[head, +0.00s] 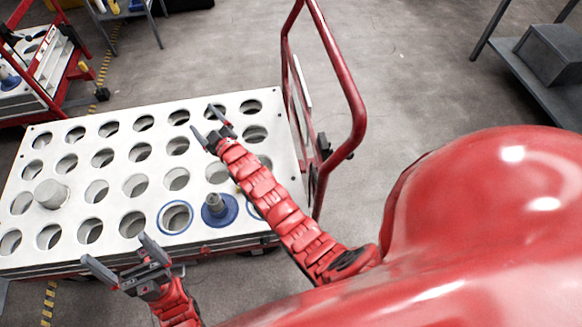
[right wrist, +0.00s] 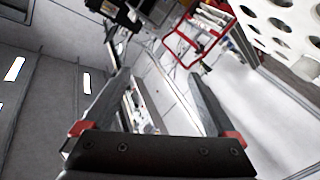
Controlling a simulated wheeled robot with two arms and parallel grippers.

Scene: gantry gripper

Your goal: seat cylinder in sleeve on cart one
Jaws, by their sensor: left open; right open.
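A pale grey cylinder (head: 51,193) stands on the left part of the perforated white top of the near cart (head: 287,150); its lower end is hidden. A blue flanged piece with a dark stem (head: 219,208) sits right of the front sleeve. My left gripper (head: 116,249) is open and empty at the cart's front edge. My right gripper (head: 207,122) is open and empty above the back right holes; its open fingers also fill the right wrist view (right wrist: 157,85).
A red handle frame (head: 357,110) rises at the cart's right end. A second red cart (head: 30,100) stands at the far left. A grey shelf with a box (head: 545,55) is at upper right. The floor behind the cart is clear.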

